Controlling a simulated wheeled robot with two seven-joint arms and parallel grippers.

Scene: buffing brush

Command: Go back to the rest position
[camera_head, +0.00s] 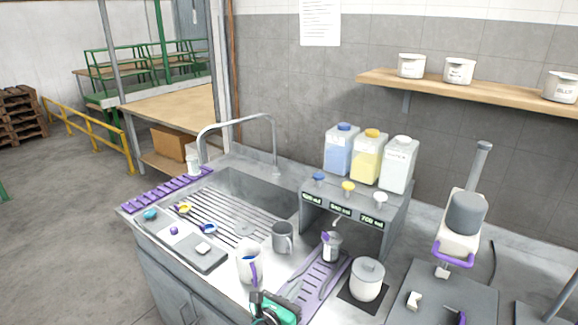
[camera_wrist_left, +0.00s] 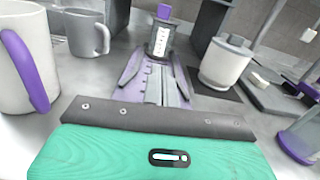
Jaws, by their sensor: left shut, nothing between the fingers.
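My left gripper (camera_head: 275,309) shows at the bottom edge of the head view, as a green body with a dark front edge. It is shut and empty, low over the near edge of the counter, close to a white mug with a purple handle (camera_head: 249,262). In the left wrist view its green body and dark strip (camera_wrist_left: 155,115) fill the bottom, and the fingertips cannot be made out. The mug (camera_wrist_left: 18,75) stands at the left there, apart from the gripper. My right gripper is not in view.
A purple ribbed tray (camera_head: 312,283) lies beyond my left gripper, with a small labelled jar (camera_head: 331,247) at its far end. A grey mug (camera_head: 283,237) and a lidded white pot (camera_head: 367,279) stand nearby. The dispenser (camera_head: 343,208) and sink (camera_head: 240,195) are farther back.

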